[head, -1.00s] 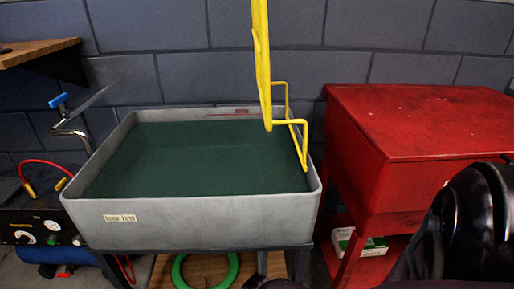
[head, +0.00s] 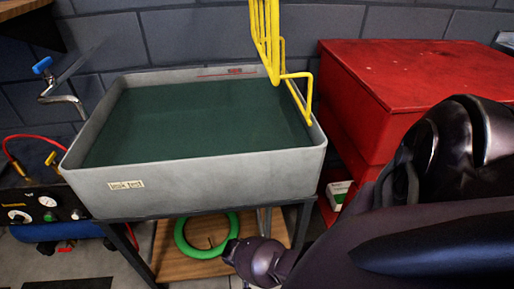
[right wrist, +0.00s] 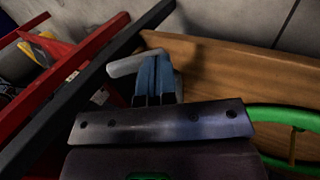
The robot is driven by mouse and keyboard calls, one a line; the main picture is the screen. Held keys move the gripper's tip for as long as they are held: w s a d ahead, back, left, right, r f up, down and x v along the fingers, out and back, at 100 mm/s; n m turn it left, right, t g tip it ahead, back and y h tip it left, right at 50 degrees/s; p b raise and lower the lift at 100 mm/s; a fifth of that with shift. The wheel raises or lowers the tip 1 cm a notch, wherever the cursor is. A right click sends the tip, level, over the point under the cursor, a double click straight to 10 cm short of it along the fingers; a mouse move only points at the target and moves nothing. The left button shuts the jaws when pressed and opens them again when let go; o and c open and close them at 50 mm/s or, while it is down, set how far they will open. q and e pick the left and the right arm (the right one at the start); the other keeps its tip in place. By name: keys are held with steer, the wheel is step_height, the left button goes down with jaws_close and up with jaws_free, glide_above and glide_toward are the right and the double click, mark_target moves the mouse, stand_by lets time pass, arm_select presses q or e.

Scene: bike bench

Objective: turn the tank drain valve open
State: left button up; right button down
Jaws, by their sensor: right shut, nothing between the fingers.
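The tank (head: 205,180) is a grey basin of dark green water on a dark stand in the head view. A grey pipe (head: 264,220) shows below it. My right arm reaches in under the tank from the right; its fingers cannot be made out there. In the right wrist view my right gripper (right wrist: 156,66) is shut, its blue fingers together with nothing between them. A pale grey rounded piece (right wrist: 128,64) lies just beyond the fingertips, maybe part of the drain pipe or valve; I cannot tell contact. No valve handle is clearly visible. My left gripper is not in view.
A green ring (head: 180,240) lies on the wooden shelf (head: 165,262) under the tank. The dark stand legs (head: 130,255) flank it. A red cabinet (head: 400,90) stands right, a yellow rack (head: 268,40) hangs over the tank, and a blue-handled tap (head: 60,97) is left.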

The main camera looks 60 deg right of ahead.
arm_select(q)
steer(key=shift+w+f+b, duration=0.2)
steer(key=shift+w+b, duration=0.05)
steer(key=shift+b, duration=0.1)
arm_select(e)
steer(key=shift+s+f+g+h, duration=0.15)
steer(key=shift+f+g+h, duration=0.25)
steer(key=shift+f+g, duration=0.15)
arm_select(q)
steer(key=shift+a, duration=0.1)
arm_select(e)
steer(key=shift+f, duration=0.15)
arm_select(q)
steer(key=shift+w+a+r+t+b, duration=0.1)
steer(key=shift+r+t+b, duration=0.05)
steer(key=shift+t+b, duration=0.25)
arm_select(e)
steer(key=shift+f, duration=0.4)
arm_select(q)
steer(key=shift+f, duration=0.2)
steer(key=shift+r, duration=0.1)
